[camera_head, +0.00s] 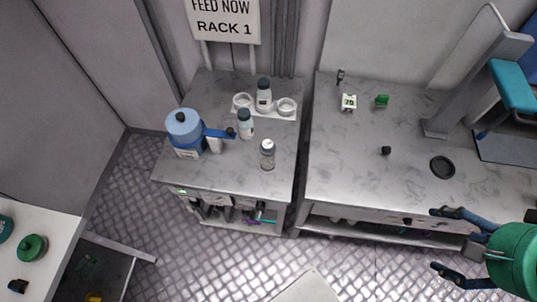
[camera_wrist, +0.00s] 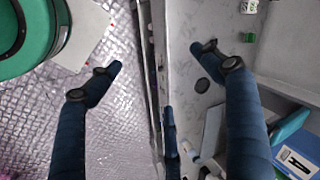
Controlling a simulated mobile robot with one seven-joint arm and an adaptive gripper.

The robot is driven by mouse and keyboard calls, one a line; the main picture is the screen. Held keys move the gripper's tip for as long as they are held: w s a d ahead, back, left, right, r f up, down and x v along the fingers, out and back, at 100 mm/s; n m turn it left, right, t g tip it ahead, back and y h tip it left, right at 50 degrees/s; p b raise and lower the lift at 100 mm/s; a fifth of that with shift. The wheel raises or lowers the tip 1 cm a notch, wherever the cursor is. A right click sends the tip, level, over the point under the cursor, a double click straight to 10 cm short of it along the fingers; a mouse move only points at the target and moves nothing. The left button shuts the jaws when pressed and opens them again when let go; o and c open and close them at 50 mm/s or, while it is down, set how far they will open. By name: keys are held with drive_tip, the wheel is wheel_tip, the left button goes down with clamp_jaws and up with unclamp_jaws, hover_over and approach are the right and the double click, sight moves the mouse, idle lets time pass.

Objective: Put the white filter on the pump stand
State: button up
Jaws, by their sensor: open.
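Two white ring-shaped pieces, the left ring (camera_head: 242,101) and the right ring (camera_head: 286,106), sit on a small white rack at the back of the left counter. A white cylinder (camera_head: 214,145) stands beside a blue lidded vessel (camera_head: 184,128). I cannot tell which white piece is the filter. A grey post with a foot (camera_head: 440,125) stands on the right counter; I cannot tell whether it is the pump stand. My gripper (camera_head: 440,240) is open and empty at the right counter's front edge, far from the white pieces.
Several bottles, one a clear bottle (camera_head: 267,156), stand on the left counter. The right counter holds a dark disc (camera_head: 442,167), a black knob (camera_head: 385,150) and a green block (camera_head: 381,101). A white table (camera_head: 38,275) is at lower left. Patterned floor lies between.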

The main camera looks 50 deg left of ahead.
drive_tip(key=s+a+f+m+g+y, duration=0.15)
drive_tip(key=a+f, duration=0.25)
drive_tip(key=a, duration=0.5)
drive_tip(key=s+a+f+m+g+y, duration=0.1)
drive_tip(key=a+f+m+g+y, duration=0.25)
drive_tip(key=a, duration=0.55)
drive_tip(key=s+a+f+m+g+y, duration=0.15)
drive_tip(key=a+f, duration=0.25)
drive_tip(key=a, duration=0.6)
drive_tip(key=m+t+y+p, duration=0.2)
drive_tip(key=m+y, duration=0.1)
drive_tip(key=m, duration=0.6)
approach(270, 159)
drive_tip(key=shift+w+d+r, duration=0.1)
drive_tip(key=shift+w+d, duration=0.1)
drive_tip(key=shift+d, duration=0.45)
drive_tip(key=shift+a+n+b, duration=0.15)
drive_tip(key=shift+n+b, duration=0.1)
drive_tip(key=shift+b, duration=0.05)
drive_tip(key=shift+b+x, duration=0.75)
drive_tip(key=shift+x, duration=3.4)
drive_tip(key=shift+a, duration=0.15)
drive_tip(key=shift+b+x, duration=0.7)
drive_tip(key=shift+x, duration=1.8)
drive_tip(key=shift+s, duration=0.15)
